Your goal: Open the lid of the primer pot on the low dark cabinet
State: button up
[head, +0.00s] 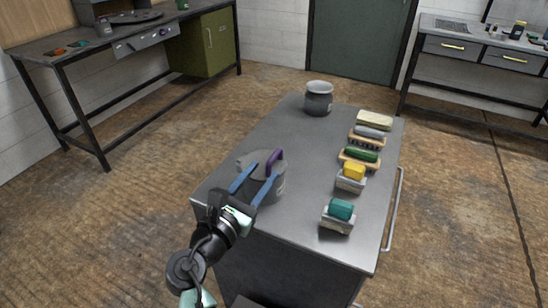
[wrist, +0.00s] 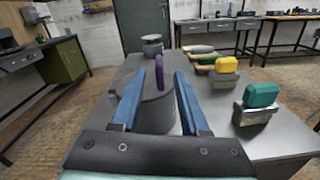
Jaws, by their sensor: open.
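A grey metal pot (head: 273,188) with a purple upright lid handle (head: 276,158) stands near the left front of the cabinet top (head: 300,225). Its lid looks closed, though my fingers hide part of it. My gripper (head: 265,172) is open, its two blue fingers reaching over the pot toward the handle. The pot body (wrist: 158,112) shows below, between the fingers.
A second grey pot (head: 319,100) stands at the cabinet's back. Several brushes and blocks line its right side, including a yellow-topped block (head: 353,172) and a teal-topped block (head: 339,212). A side rail (head: 394,210) runs along the right. Workbenches stand by the walls.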

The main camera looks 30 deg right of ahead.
aim_at(273, 155)
jog(key=x, duration=0.7)
jog(key=shift+a, duration=0.1)
grip_shut()
jog(key=shift+a, duration=0.1)
dwell(1.1)
